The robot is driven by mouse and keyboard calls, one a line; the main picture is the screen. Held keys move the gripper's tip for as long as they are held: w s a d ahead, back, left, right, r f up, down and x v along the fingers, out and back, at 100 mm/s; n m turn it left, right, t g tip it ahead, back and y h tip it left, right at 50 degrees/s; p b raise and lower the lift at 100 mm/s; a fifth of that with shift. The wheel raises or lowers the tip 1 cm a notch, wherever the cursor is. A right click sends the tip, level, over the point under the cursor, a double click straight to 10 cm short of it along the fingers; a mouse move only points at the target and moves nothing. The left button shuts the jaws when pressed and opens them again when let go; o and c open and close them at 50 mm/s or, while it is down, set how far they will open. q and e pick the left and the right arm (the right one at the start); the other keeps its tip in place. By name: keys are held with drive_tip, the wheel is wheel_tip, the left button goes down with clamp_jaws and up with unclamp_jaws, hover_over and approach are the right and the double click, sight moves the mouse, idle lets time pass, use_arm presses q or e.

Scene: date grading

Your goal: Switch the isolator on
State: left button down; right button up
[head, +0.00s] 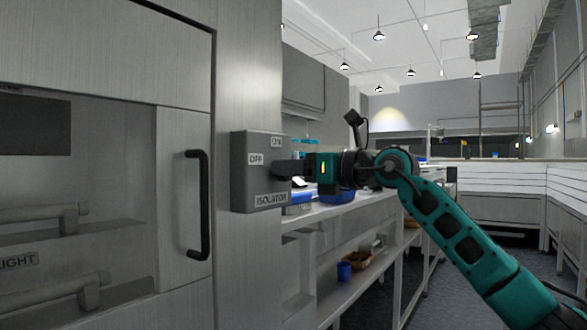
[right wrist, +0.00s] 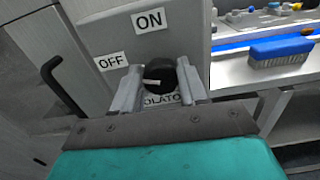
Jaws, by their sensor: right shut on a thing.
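The isolator (head: 240,190) is a grey box on the side of a grey cabinet, with "ON" at its top, "OFF" at its left and "ISOLATOR" below. It also shows in the right wrist view (right wrist: 185,45). Its black round knob (right wrist: 160,68) carries a white mark that lies nearly level, towards the "OFF" side. My right gripper (head: 283,169) is at the front of the box. In the right wrist view, its two fingers (right wrist: 158,88) are shut on the knob, one on each side. They partly cover the "ISOLATOR" label. My left gripper is not in view.
A cabinet door with a black handle (head: 198,205) is left of the isolator. Behind the gripper is a bench with shelves, holding blue items; a blue brush (right wrist: 280,50) lies on it. A blue cup (head: 344,271) stands on the lower shelf. The floor at right is open.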

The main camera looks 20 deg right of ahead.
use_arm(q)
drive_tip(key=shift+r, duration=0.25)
use_arm(e)
drive_tip(key=shift+m, duration=0.4)
drive_tip(key=shift+c, duration=0.3)
use_arm(q)
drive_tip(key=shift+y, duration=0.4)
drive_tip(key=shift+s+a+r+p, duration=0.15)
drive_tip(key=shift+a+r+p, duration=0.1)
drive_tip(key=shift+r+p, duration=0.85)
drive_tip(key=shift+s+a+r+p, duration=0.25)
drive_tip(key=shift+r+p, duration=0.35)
drive_tip(key=shift+p, duration=0.95)
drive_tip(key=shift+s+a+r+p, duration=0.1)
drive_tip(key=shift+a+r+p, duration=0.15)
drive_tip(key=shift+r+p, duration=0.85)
use_arm(e)
drive_tip(key=shift+w+d+f+m, duration=0.1)
drive_tip(key=shift+d+m, duration=0.05)
drive_tip(key=shift+m, duration=3.15)
drive_tip(key=shift+w+d+f+m, duration=0.1)
drive_tip(key=shift+m, duration=3.2)
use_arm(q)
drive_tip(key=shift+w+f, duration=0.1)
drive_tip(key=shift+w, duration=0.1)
use_arm(e)
drive_tip(key=o, duration=1.1)
drive_tip(key=shift+c, duration=0.2)
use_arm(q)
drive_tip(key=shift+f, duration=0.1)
